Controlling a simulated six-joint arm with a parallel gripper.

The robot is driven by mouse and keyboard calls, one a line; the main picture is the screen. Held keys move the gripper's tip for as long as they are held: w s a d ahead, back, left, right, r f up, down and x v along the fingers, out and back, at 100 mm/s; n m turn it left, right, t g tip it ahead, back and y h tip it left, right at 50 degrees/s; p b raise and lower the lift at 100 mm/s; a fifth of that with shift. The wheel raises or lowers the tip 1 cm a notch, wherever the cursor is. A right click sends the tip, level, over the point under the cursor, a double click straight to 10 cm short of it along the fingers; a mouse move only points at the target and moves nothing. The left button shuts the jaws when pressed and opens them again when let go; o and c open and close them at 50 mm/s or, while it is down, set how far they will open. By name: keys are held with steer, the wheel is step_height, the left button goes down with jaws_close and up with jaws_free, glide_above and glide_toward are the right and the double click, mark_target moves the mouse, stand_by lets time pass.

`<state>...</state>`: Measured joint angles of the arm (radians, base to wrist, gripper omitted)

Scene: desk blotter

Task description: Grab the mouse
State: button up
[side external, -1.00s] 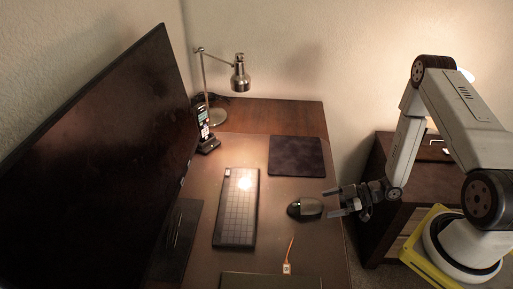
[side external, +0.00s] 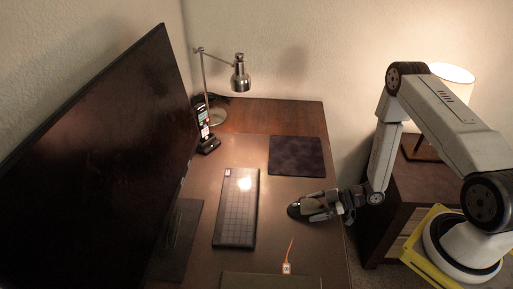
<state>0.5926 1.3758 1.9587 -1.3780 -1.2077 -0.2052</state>
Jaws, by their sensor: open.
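The black mouse (side external: 295,211) lies on the brown desk blotter to the right of the keyboard. My gripper (side external: 309,209) reaches in from the right, with its fingers at the mouse and overlapping it in the picture. The fingers are open. They hide much of the mouse's right part. I cannot tell whether they touch it.
The keyboard (side external: 236,208) lies left of the mouse. A dark mouse pad (side external: 296,156) lies behind it. An orange cable (side external: 290,251) lies in front. A large monitor (side external: 95,165) fills the left, with a lamp (side external: 239,78) and a docked phone (side external: 203,124) behind.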

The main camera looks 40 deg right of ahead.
stand_by(0.3)
steer(key=c, duration=1)
steer(key=shift+r, duration=0.2)
steer(key=shift+c, duration=0.2)
steer(key=shift+r, duration=1.1)
steer(key=s+a+r, duration=0.1)
steer(key=s+r, duration=0.9)
steer(key=s, duration=0.4)
steer(key=shift+r, duration=0.2)
